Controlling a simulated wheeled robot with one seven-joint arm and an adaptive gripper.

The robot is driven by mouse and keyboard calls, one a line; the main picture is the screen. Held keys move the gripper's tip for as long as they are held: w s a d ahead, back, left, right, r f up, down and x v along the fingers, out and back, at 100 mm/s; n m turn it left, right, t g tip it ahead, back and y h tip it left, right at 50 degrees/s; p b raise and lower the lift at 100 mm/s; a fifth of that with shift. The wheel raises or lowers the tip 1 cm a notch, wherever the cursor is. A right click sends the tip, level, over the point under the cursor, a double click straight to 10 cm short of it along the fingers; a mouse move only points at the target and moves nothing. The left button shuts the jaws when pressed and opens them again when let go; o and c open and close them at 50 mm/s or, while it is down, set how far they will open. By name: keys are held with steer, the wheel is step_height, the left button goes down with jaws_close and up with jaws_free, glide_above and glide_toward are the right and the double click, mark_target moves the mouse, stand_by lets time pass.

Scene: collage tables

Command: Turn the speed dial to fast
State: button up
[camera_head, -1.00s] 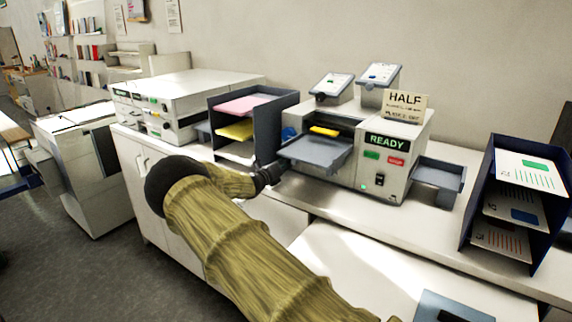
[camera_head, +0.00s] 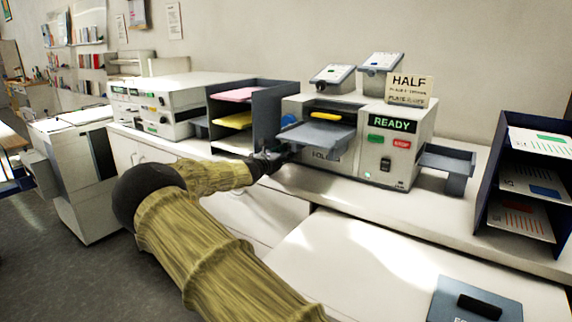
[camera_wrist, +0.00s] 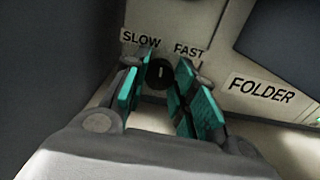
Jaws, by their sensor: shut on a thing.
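The speed dial (camera_wrist: 160,73) is a small round black knob with a pale mark, on the cream front of the folder machine (camera_head: 345,170). In the wrist view the label SLOW (camera_wrist: 141,39) is above it to the left and FAST (camera_wrist: 188,50) above it to the right. The pale mark looks near upright, between the labels; its exact angle is hard to tell. My gripper (camera_wrist: 158,80) has its teal finger pads on both sides of the dial, shut on it. In the head view my gripper (camera_head: 277,157) is at the machine's lower left front and hides the dial.
A grey feed tray (camera_head: 318,135) juts out above my gripper. A dark paper rack (camera_head: 270,115) stands close on the left. The READY display (camera_head: 394,124), green button (camera_head: 375,138) and red STOP button (camera_head: 401,143) are to the right. The counter in front is clear.

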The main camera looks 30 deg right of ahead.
steer(key=m+b, duration=0.2)
steer(key=b, duration=0.1)
steer(key=m+b, duration=0.2)
steer(key=b, duration=0.1)
steer(key=m+b, duration=0.2)
steer(key=b, duration=0.1)
steer(key=shift+f, duration=0.4)
steer(key=m+b, duration=0.2)
steer(key=b, duration=0.1)
steer(key=m+b, duration=0.2)
steer(key=shift+r, duration=0.25)
steer(key=o, duration=1.1)
steer(key=shift+r, duration=0.1)
steer(key=shift+c, duration=0.2)
steer(key=shift+r, duration=0.1)
